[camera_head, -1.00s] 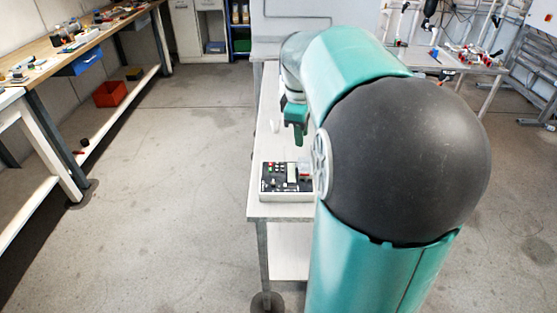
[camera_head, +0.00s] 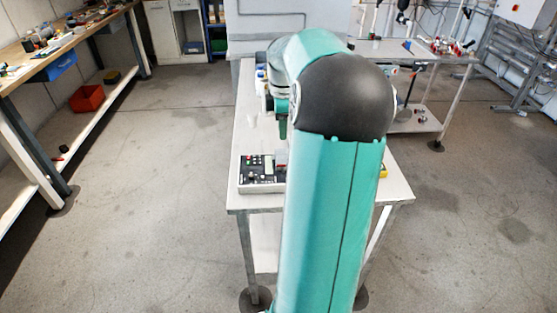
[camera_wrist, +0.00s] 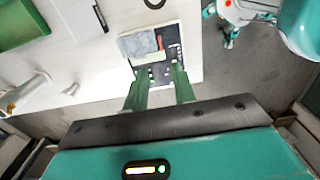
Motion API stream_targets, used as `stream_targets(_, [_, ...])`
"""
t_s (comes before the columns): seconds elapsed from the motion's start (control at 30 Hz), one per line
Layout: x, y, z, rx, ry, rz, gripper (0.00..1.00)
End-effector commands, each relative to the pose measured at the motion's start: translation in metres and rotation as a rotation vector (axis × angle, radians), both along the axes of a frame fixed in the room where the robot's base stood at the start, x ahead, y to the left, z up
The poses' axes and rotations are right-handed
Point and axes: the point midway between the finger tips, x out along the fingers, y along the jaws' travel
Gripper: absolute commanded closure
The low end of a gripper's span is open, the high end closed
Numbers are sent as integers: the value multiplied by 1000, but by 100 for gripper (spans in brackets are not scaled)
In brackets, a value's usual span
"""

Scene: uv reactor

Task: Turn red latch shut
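A small control box (camera_head: 262,187) with a black panel and several buttons sits at the near left part of the white table (camera_head: 248,143). It also shows in the wrist view (camera_wrist: 141,45), beyond my fingertips. A small red part (camera_wrist: 160,43), perhaps the latch, shows on the box beside a grey panel; its exact position is too small to tell. My gripper (camera_wrist: 161,70) has two green fingers spread apart with nothing between them. In the head view my gripper (camera_head: 282,122) hangs over the table beyond the box, partly hidden by my arm.
A green object (camera_wrist: 22,22) and a clear one (camera_wrist: 28,92) lie to the left in the wrist view. A workbench (camera_head: 70,38) stands at left. The floor between is clear.

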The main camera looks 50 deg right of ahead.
Motion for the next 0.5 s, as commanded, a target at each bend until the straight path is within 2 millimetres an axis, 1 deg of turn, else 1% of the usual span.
stream_targets(0.03, [-1, 0, -9, 3, 3, -2, 74])
stream_targets(0.3, [-1, 0, -63, 4, 3, -2, 74])
stream_targets(0.5, [0, 2, -99, 3, 1, 0, 74])
